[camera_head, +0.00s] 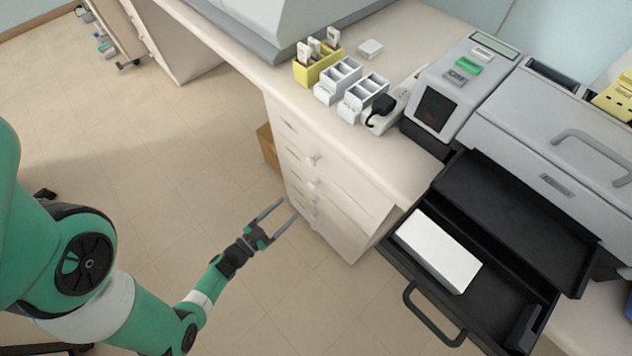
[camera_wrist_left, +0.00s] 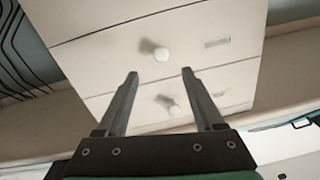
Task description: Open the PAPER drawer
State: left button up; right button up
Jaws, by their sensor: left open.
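A cream drawer cabinet (camera_head: 340,218) under the bench has several stacked drawers with round white knobs; all look shut. Small label plates show in the left wrist view, but I cannot read them, so I cannot tell which drawer is PAPER. My left gripper (camera_head: 288,207) is open and empty, pointing at the cabinet front. In the left wrist view its two fingers (camera_wrist_left: 159,73) spread in front of two drawer fronts. One knob (camera_wrist_left: 161,54) appears between the fingertips and another knob (camera_wrist_left: 168,104) between the fingers. I see no grip on either knob. My right gripper is not in view.
A grey machine (camera_head: 540,140) on the right has a black tray (camera_head: 405,268) pulled out, holding a white block (camera_head: 437,250). A yellow rack (camera_head: 318,68) and white holders (camera_head: 338,82) stand on the bench.

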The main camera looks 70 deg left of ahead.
aim_at(310, 187)
pick_arm(q)
jog(key=b+x, duration=0.3)
jog(key=x, duration=0.9)
jog(key=shift+s+r+b, duration=0.1)
jog(key=shift+r+b, duration=0.05)
jog(key=shift+b, duration=0.2)
grip_shut()
dwell(0.7)
